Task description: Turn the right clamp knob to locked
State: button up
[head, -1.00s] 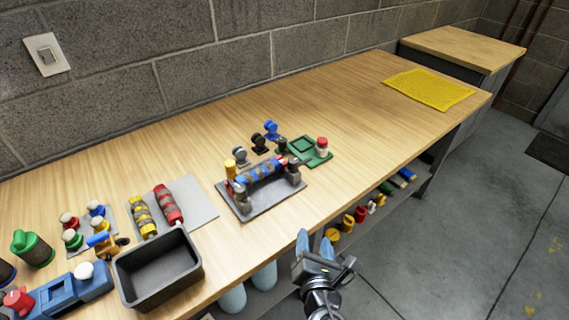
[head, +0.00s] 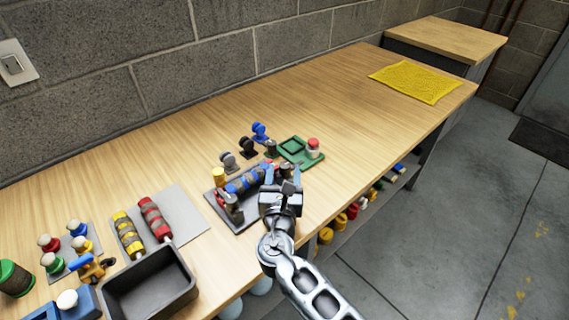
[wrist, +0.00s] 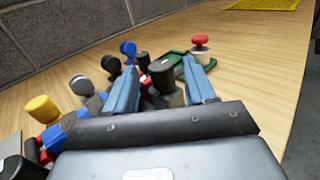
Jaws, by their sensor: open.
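The clamp fixture, a grey plate (head: 246,222) bearing a blue-and-brown roller (head: 246,181), sits on the bench in the head view. In the wrist view, a dark-topped knob on a grey base, apparently the right clamp knob (wrist: 162,74), stands between the fingers of my gripper (wrist: 161,64). My gripper also shows in the head view (head: 283,178), over the fixture's right end, hiding most of that end. The fingers are open on either side of the knob; I cannot tell whether they touch it.
A green tray with a red-topped knob (head: 313,147) lies just beyond the gripper. Blue, grey and black round-headed stands (head: 259,131) are behind the fixture. A black bin (head: 150,290) and roller tray (head: 184,201) are left. The bench toward the yellow mat (head: 416,82) is clear.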

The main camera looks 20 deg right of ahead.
aim_at(284, 170)
jog(key=shift+x, duration=1.6)
jog(key=c, duration=0.9)
